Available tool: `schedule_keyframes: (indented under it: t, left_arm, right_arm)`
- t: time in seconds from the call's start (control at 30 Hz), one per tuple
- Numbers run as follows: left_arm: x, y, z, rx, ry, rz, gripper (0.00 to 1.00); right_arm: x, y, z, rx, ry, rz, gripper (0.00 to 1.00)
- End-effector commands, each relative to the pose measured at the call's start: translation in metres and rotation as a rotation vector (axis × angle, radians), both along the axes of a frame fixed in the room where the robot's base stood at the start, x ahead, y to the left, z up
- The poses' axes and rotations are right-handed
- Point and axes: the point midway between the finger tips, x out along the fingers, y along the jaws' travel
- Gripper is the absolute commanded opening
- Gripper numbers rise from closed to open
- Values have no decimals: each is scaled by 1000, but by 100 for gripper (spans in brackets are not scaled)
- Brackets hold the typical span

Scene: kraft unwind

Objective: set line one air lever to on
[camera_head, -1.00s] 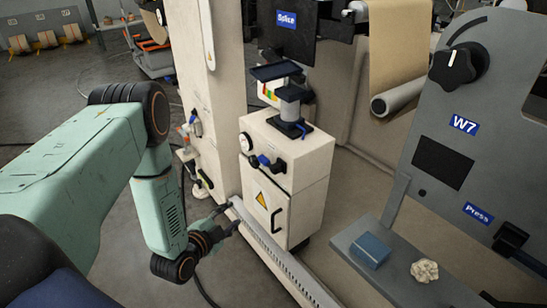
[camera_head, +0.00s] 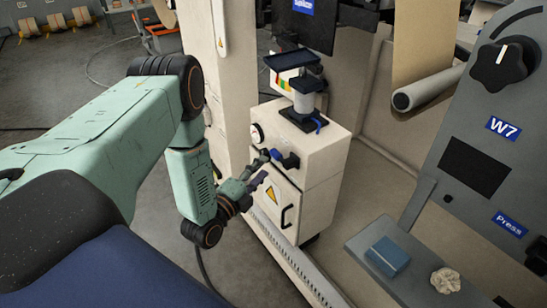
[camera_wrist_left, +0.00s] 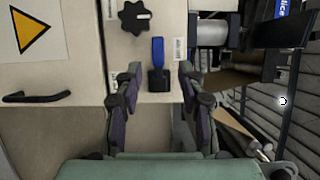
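A lever with a blue handle (camera_wrist_left: 158,52) and a black base (camera_wrist_left: 158,80) sits on the front of the cream cabinet (camera_head: 320,165). In the head view the blue handle (camera_head: 277,155) shows just beyond my left gripper. My left gripper (camera_head: 262,171) is in front of the cabinet. In the left wrist view its two fingers (camera_wrist_left: 158,100) are spread apart, one on each side of the lever's base, with nothing visibly held. I cannot tell whether they touch it. A small white label beside the lever is too small to read. My right gripper is not in view.
A black knob (camera_wrist_left: 135,17) is beside the lever. A yellow warning triangle (camera_head: 272,195) and a black door handle (camera_head: 287,216) are lower on the cabinet. A pale rail (camera_head: 290,262) runs along the floor. The grey W7 panel (camera_head: 470,140) stands at the right.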

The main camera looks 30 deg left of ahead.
Motion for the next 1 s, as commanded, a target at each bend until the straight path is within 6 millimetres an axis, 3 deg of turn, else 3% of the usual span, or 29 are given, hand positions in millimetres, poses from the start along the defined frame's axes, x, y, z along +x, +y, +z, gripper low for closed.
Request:
schedule_keyframes:
  t: [0.2,0.4,0.77,1.0]
  left_arm:
    - [38,-1,-2,0,-4,-4,40]
    - [62,0,-2,-1,-1,-4,40]
    - [69,1,0,-3,1,-4,40]
    - [69,1,0,-3,1,-4,21]
  right_arm:
    - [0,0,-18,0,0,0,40]
    - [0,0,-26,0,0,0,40]
    - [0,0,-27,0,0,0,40]
    - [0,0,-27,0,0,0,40]
